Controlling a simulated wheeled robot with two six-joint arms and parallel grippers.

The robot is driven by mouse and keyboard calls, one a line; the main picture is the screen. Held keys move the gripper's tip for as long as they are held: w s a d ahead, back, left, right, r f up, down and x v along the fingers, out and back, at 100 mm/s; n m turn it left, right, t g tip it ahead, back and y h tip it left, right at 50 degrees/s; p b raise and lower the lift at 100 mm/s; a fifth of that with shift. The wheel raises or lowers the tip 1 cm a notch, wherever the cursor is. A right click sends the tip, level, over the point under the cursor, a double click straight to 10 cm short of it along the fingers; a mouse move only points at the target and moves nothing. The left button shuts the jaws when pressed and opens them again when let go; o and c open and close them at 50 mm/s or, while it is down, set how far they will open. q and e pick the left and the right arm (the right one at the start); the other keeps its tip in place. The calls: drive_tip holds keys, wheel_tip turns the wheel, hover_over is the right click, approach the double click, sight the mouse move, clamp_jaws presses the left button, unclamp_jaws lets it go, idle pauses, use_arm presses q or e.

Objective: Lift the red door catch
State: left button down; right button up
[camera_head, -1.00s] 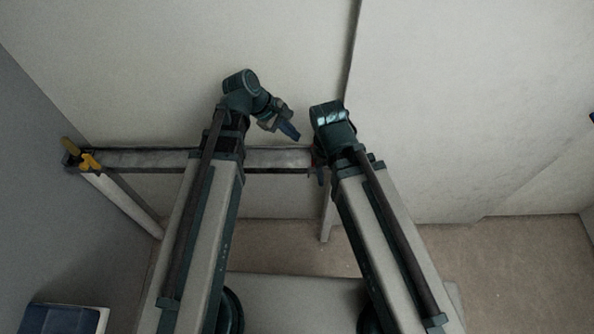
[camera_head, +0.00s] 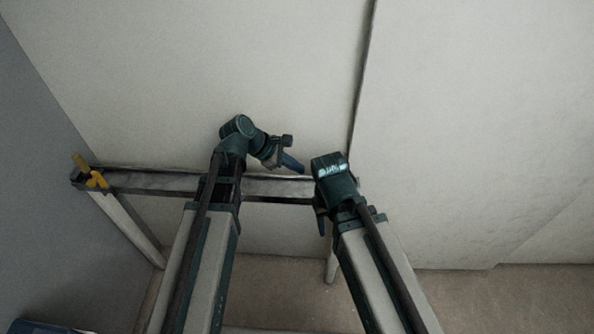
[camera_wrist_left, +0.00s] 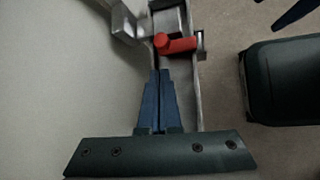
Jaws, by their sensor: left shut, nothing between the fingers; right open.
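The red door catch (camera_wrist_left: 178,45) shows in the left wrist view as a red lever with a round knob, on a grey metal rail. My left gripper (camera_wrist_left: 160,73) is shut and empty, its blue fingertips just short of the catch and apart from it in the picture. In the head view my left gripper (camera_head: 301,169) hangs over the rail's right part; I cannot make out the catch there. My right gripper (camera_head: 321,226) is open, pointing down near the rail's right end, mostly hidden by its own wrist.
The narrow grey rail (camera_head: 150,183) on legs runs along a pale wall panel (camera_head: 180,70). A yellow clamp-like lever (camera_head: 95,179) sits at its left end. A vertical panel seam lies behind my right wrist. Brown floor (camera_head: 285,285) is below.

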use_arm(q)
drive_tip(key=b+x, duration=0.3)
drive_tip(key=x, duration=0.2)
drive_tip(key=shift+w+d+f+b, duration=0.1)
drive_tip(key=shift+f+b, duration=0.2)
drive_tip(key=shift+f, duration=0.15)
drive_tip(key=shift+b+x, duration=0.45)
drive_tip(key=shift+x, duration=0.3)
use_arm(e)
drive_tip(key=shift+f, duration=2.8)
use_arm(q)
drive_tip(key=shift+w+r, duration=0.1)
